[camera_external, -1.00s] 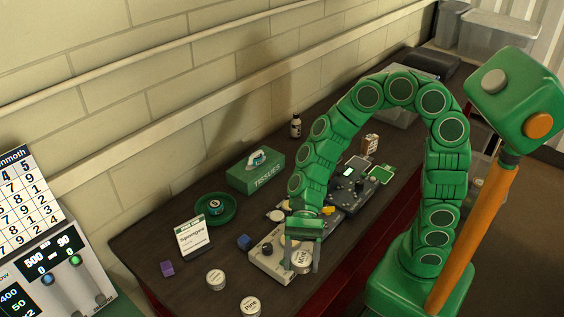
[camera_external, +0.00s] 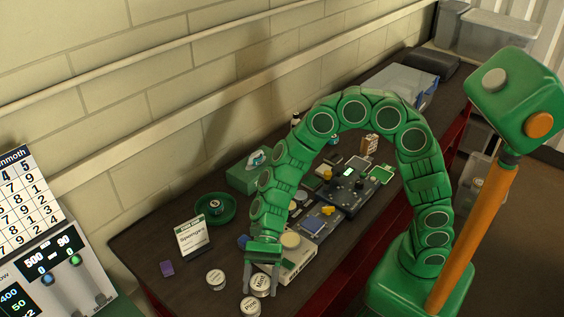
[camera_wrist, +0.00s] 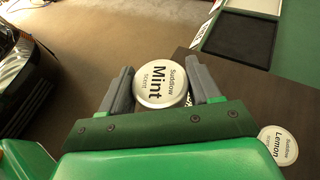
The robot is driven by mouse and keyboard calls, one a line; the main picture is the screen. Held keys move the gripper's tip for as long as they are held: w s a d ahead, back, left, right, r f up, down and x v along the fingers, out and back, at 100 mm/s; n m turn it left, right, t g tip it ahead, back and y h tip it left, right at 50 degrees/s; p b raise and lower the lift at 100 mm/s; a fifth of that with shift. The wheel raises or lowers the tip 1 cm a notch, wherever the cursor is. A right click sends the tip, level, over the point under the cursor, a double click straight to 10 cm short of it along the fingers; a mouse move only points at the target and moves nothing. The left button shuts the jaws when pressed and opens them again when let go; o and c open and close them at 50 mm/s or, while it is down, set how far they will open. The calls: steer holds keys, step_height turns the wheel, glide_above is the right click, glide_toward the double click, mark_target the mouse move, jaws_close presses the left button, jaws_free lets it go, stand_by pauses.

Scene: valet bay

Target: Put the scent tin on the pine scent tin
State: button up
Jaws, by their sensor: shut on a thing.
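My gripper (camera_external: 262,282) is shut on the white Mint scent tin (camera_external: 263,287), one finger on each side of it. The Mint tin's lid (camera_wrist: 162,84) shows clearly between the fingers in the wrist view. The white Pine scent tin (camera_external: 250,306) stands on the dark bench near its front edge, just below and left of the Mint tin in the external view. The held tin appears close to it, but I cannot tell the gap. In the wrist view, a small pale lettered sliver shows beside the right finger; I cannot tell what it is.
A Lemon scent tin (camera_wrist: 279,145) stands nearby, at the lower right in the wrist view. A purple block (camera_external: 167,268), a sign card (camera_external: 192,237), a green dish (camera_external: 214,208) and a tissue box (camera_external: 242,178) are further back. Grey devices (camera_external: 318,222) stand to the right.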

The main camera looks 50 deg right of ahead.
mark_target(250, 305)
steer(key=shift+w+a+f, duration=0.3)
steer(key=shift+a+f, duration=0.15)
steer(key=shift+f, duration=0.2)
steer(key=shift+w+a+f, duration=0.35)
steer(key=shift+a+f, duration=0.05)
steer(key=shift+f, duration=0.25)
steer(key=shift+w+a+f, duration=0.3)
steer(key=shift+a+f, duration=0.15)
steer(key=shift+f, duration=1.65)
steer(key=shift+f, duration=0.15)
steer(key=o, duration=1.1)
steer(key=shift+r, duration=0.2)
steer(key=v, duration=1.2)
steer(key=shift+f, duration=0.1)
